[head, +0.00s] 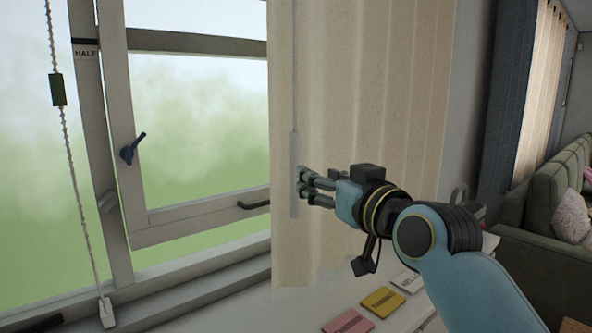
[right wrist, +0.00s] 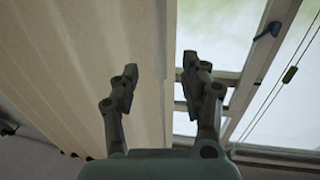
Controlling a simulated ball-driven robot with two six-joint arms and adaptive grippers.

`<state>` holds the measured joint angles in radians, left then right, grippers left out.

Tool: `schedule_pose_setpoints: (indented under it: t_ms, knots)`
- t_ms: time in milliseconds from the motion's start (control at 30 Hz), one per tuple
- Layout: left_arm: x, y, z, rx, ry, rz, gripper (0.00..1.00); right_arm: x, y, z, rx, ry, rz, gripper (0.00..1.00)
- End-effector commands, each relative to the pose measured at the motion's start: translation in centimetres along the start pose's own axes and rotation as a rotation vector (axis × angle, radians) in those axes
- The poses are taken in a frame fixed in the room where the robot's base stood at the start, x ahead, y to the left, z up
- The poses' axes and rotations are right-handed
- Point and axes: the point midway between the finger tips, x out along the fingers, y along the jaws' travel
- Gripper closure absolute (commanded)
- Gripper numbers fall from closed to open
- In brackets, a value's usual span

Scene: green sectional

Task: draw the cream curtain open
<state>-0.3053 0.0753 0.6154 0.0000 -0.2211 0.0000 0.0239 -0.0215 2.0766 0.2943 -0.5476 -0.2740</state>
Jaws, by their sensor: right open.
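The cream curtain (head: 360,90) hangs in folds to the right of the bare window panes, its left edge beside the window frame. A thin pale rod (head: 294,160) hangs along that edge. My right gripper (head: 302,182) is in front of the curtain, its fingertips close to the rod's lower part. In the right wrist view the gripper (right wrist: 161,75) is open, and the edge of the curtain (right wrist: 75,60) appears between its two fingers. I cannot tell whether the fingers touch the rod or cloth. My left gripper is not in view.
The window frame (head: 117,130) has a dark blue handle (head: 131,147). A beaded cord (head: 66,150) hangs at the left. Coloured cards, pink (head: 347,321) and yellow (head: 383,302), lie on the white surface below the curtain. A green sofa (head: 545,185) stands at the right.

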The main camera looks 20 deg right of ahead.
Motion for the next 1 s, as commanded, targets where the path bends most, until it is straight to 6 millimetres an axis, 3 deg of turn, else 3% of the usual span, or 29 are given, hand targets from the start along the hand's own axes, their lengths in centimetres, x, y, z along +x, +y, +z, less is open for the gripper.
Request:
schedule_pose_setpoints:
  t_ms: [500, 933, 1000]
  knots:
    - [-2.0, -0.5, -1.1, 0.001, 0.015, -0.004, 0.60, 9.0, 0.0, 0.0, 0.000, -0.003, 0.000, 0.54]
    - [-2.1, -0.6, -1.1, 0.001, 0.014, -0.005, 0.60, 10.1, 0.0, 0.2, 0.000, -0.004, 0.001, 0.54]
    - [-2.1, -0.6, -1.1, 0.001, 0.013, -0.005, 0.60, 10.1, 0.0, 0.2, 0.000, -0.004, 0.001, 0.63]
